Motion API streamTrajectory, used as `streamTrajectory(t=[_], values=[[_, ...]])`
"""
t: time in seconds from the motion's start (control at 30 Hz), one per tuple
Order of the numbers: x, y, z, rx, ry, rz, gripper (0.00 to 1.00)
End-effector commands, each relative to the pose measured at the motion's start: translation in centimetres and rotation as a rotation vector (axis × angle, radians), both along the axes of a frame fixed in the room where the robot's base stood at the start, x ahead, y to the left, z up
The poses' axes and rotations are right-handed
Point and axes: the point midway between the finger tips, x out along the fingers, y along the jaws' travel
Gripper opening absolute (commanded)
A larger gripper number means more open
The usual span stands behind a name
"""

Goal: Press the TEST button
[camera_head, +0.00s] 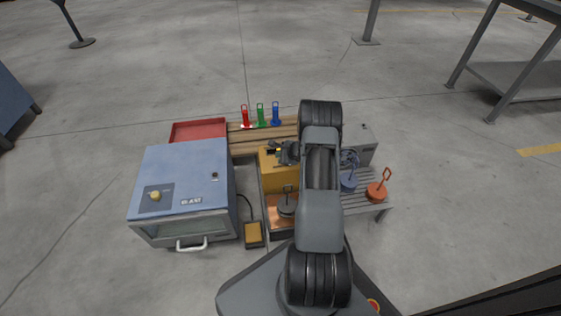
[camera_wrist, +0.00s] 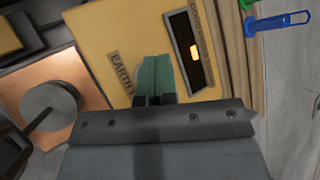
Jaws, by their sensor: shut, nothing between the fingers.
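A yellow box (camera_head: 277,178) stands on the low bench, partly behind my arm in the head view. In the wrist view the yellow box (camera_wrist: 100,30) fills the middle, with a label starting "EARTH" (camera_wrist: 122,72) and a dark panel (camera_wrist: 183,35) with an orange-lit spot. My gripper (camera_wrist: 155,62) has its green fingers together and empty, over the box's face between label and panel. In the head view my gripper (camera_head: 284,153) is at the top of the box. No TEST button can be made out; my fingers cover part of the face. I cannot tell whether they touch it.
A copper plate (camera_wrist: 40,70) with a grey weight (camera_wrist: 48,108) lies beside the box. A blue cabinet (camera_head: 180,170), a yellow pedal (camera_head: 253,231) and a red tray (camera_head: 198,130) are left. Red, green and blue handled pieces (camera_head: 261,116) stand behind. An orange weight (camera_head: 378,191) is right.

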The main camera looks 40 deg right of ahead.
Motion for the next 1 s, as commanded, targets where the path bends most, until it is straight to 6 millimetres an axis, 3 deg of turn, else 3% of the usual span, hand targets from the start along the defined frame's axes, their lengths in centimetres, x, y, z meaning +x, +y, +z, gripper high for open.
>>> streamTrajectory(t=[1.0], values=[[-0.1,-0.01,-0.93,0.001,0.0,-0.001,0.0]])
